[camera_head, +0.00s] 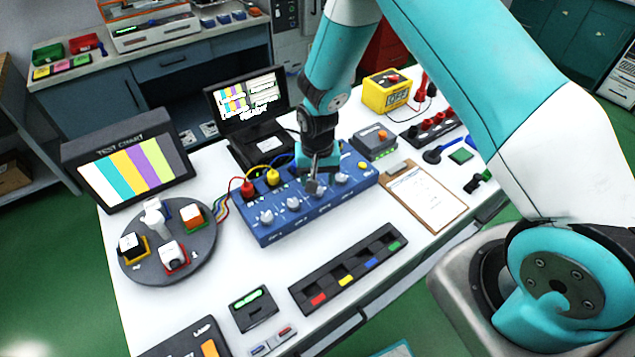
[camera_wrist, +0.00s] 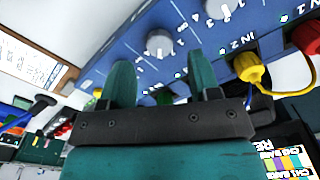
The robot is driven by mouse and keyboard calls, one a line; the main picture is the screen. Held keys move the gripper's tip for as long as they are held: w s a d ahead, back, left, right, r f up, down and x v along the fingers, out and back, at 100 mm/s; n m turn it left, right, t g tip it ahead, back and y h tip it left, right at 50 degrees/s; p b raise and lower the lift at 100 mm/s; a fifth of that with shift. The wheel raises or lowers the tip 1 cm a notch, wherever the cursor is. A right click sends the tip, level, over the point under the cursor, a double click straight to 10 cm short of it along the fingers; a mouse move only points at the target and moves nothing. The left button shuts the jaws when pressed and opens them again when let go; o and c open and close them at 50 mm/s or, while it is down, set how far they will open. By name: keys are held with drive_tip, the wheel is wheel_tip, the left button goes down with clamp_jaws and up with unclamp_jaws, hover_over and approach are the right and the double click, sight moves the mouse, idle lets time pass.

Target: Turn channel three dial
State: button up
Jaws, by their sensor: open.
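The blue channel box (camera_head: 315,217) stands on the white bench with a row of pale dials on its sloped front. The first dial from the left (camera_head: 266,217) and the second (camera_head: 293,203) are clear. The dial at the right (camera_head: 342,178) is also visible. My gripper (camera_head: 316,180) is over the third dial position and mostly hides that dial. In the wrist view my gripper (camera_wrist: 163,75) is open, with its two teal fingers apart and nothing between them. A pale dial (camera_wrist: 158,43) shows just beyond the gap, and another dial (camera_wrist: 220,8) is to its upper right.
A red plug (camera_head: 247,187) and a yellow plug (camera_head: 273,177) with cables stand at the box's back left. A clipboard (camera_head: 425,197) lies to its right. A slotted tray (camera_head: 348,272) lies in front, and a round turntable (camera_head: 140,272) is at left.

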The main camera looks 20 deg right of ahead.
drive_tip(key=shift+f, duration=1.95)
drive_tip(key=c, duration=0.9)
